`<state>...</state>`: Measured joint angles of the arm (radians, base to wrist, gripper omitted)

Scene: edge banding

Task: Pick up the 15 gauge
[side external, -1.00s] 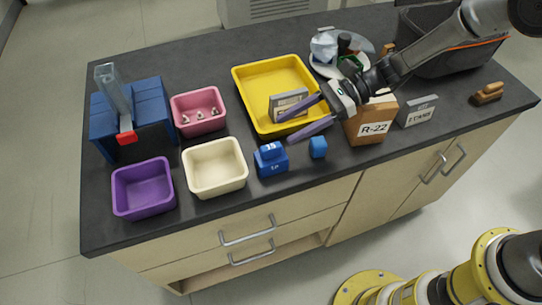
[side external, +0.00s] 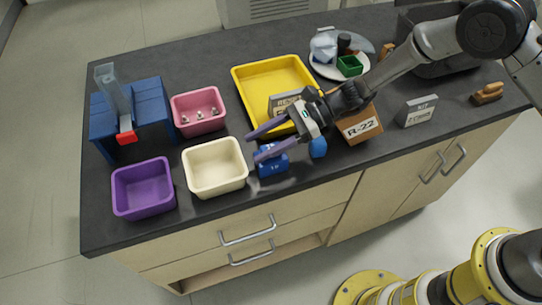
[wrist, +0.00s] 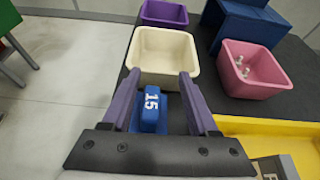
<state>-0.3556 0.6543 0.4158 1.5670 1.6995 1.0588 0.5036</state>
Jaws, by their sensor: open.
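The 15 gauge is a blue block (side external: 272,168) with white markings, standing on the dark counter just right of the cream bin. In the wrist view the 15 gauge (wrist: 151,108) shows its "15" top between my fingers, which reach past it on both sides. My gripper (side external: 254,147) is open, its purple fingers pointing left, over and beside the gauge in the side view. One finger partly covers the gauge's top there. In the wrist view my gripper (wrist: 160,80) is empty. I cannot tell whether a finger touches the gauge.
The cream bin (side external: 215,190) stands close beyond the fingertips. A blue piece (side external: 318,148) and the tilted-looking R-22 box (side external: 358,128) are under my wrist. The yellow tray (side external: 250,78), pink bin (side external: 199,128) and purple bin (side external: 142,207) stand around. The counter's front edge is near.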

